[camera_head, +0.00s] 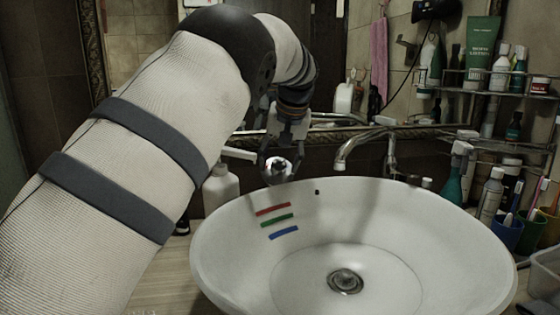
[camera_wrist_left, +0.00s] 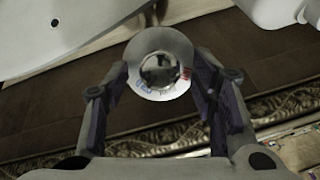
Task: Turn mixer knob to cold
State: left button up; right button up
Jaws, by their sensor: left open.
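The mixer knob is a round, shiny metal cap with blue and red marks on its face; it shows in the left wrist view (camera_wrist_left: 160,62), with the blue mark at lower left and the red at right. In the head view the shiny knob (camera_head: 278,165) is at the back left of the basin, partly covered by my gripper. My left gripper (camera_head: 279,172) points down there with its fingers open. In the left wrist view the fingers (camera_wrist_left: 160,78) stand on either side of the knob; whether they touch it I cannot tell. My right gripper is not in view.
The white basin (camera_head: 440,230) has red, green and blue stripes on its inner wall. A metal spout (camera_head: 350,145) stands behind its rim. A white bottle (camera_head: 221,186) is left of the knob. Bottles and toothbrush cups (camera_head: 507,232) crowd the right side. A mirror is behind.

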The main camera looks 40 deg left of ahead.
pick_arm(q)
jog(key=v, duration=1.2)
jog(key=shift+f, duration=0.1)
